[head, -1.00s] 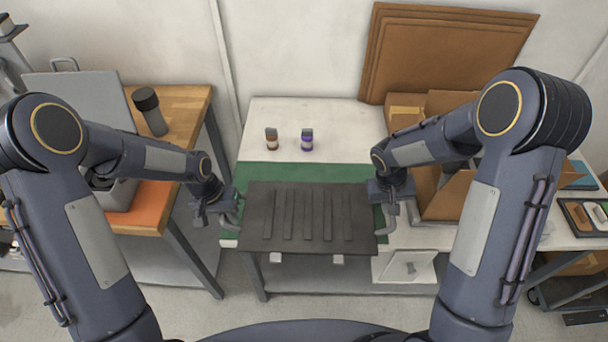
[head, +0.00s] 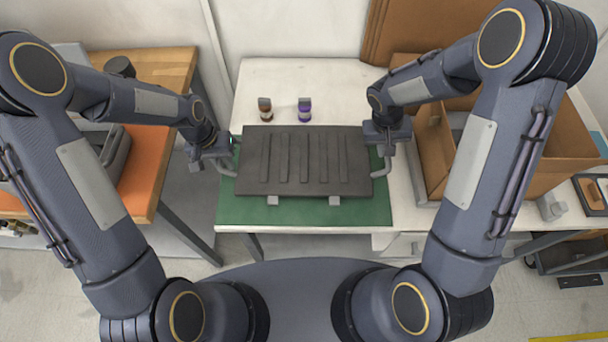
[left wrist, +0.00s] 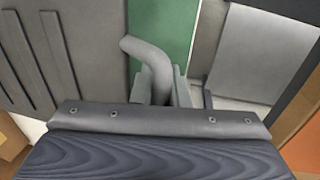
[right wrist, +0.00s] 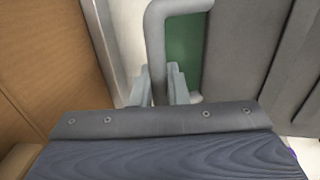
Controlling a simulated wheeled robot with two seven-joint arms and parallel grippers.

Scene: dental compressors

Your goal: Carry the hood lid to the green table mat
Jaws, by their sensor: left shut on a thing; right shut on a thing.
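The hood lid (head: 304,160) is a dark grey ribbed panel with a pale grey handle at each side. It is level over the green table mat (head: 300,212) on the white table; I cannot tell whether it touches the mat. My left gripper (head: 222,158) is shut on the left handle, which shows between its fingers in the left wrist view (left wrist: 152,68). My right gripper (head: 384,148) is shut on the right handle; the right wrist view shows that handle (right wrist: 155,40) at its fingers. The lid hides the mat's middle.
A brown bottle (head: 265,109) and a purple bottle (head: 304,110) stand on the white table (head: 330,85) behind the lid. An open cardboard box (head: 520,170) stands to the right. A wooden table with an orange mat (head: 145,165) is at the left.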

